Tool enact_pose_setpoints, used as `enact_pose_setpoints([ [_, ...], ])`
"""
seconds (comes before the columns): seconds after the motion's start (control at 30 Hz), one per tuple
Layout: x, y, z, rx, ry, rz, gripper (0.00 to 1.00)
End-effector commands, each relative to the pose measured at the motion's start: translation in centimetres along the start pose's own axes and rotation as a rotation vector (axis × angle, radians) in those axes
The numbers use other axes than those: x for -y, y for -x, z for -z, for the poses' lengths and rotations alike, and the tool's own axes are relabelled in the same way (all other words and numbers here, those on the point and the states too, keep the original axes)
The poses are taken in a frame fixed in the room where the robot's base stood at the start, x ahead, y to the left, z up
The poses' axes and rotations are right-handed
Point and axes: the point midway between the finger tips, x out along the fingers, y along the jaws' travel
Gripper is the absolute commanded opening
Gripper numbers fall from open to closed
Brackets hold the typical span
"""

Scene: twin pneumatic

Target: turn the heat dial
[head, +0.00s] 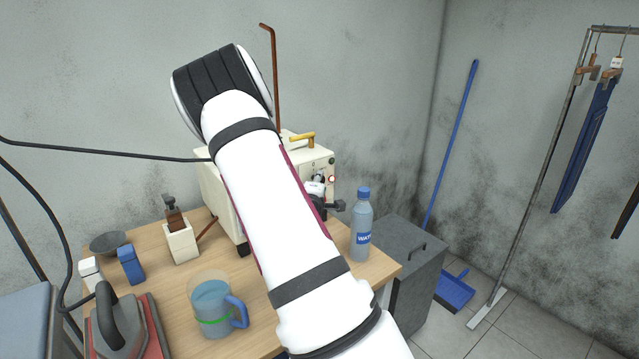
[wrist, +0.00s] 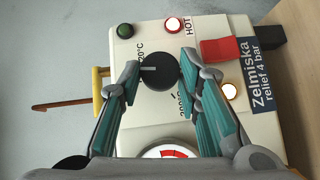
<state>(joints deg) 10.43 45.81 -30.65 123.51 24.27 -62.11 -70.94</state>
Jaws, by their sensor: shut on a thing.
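The heat dial (wrist: 160,77) is a round black knob with a white pointer line on the cream front panel (wrist: 188,129). The line points left in the wrist view. Temperature labels stand beside the dial at upper left and lower right, partly covered by my fingers. My gripper (wrist: 159,64) has a fingertip on each side of the dial and is shut on it. In the head view, my arm covers much of the cream boiler (head: 222,190), and the dial cannot be made out clearly.
The panel has a HOT lamp (wrist: 173,25), a dark green lamp (wrist: 124,31), a red switch (wrist: 218,50) and a gauge (wrist: 165,153). A water bottle (head: 361,228) stands right of my arm. A jug (head: 210,303) and an iron (head: 118,325) are at front left.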

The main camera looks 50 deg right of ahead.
Motion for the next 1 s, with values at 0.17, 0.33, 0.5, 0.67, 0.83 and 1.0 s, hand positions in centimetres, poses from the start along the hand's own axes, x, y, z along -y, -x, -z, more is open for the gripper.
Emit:
enact_pose_setpoints([
  [0.17, -0.6, 0.1, -0.1, -0.001, -0.104, 0.104, 0.04],
  [0.33, -0.9, 0.1, -0.2, 0.0, -0.219, 0.217, 0.04],
  [0.5, -1.1, 0.0, -0.3, 0.001, -0.333, 0.332, 0.04],
  [0.67, -1.4, -0.1, -0.6, 0.002, -0.442, 0.44, 0.04],
  [0.83, -1.7, -0.2, -0.9, 0.003, -0.555, 0.554, 0.04],
  [1.0, -1.9, -0.3, -1.1, 0.003, -0.664, 0.66, 0.04],
])
